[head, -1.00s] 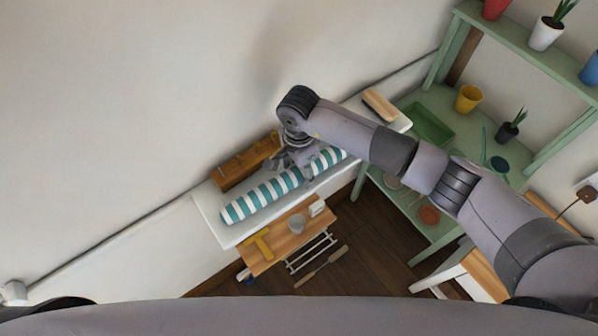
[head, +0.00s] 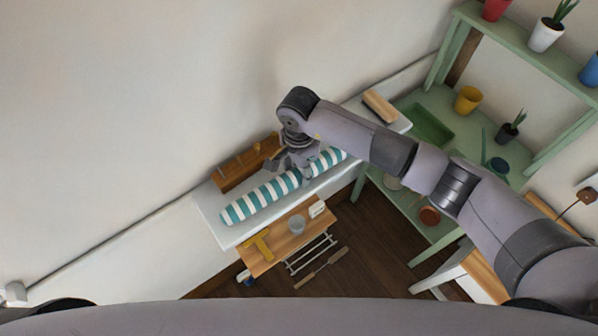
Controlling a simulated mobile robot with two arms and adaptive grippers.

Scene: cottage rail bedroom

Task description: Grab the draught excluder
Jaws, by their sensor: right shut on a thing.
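The draught excluder (head: 258,199) is a long roll with teal and white stripes. It lies slantwise along the white shelf (head: 221,229). My right gripper (head: 304,174) reaches down over it from above and is shut on it right of its middle. The fingers and wrist hide part of the stripes there; the far right end (head: 330,158) shows beyond them. The roll appears to rest on the shelf or very close to it; I cannot tell which. My left gripper is not in view.
A wooden rack (head: 240,166) stands behind the roll against the wall. A wooden block (head: 380,105) lies at the shelf's right end. A green shelf unit (head: 445,105) with pots stands right.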

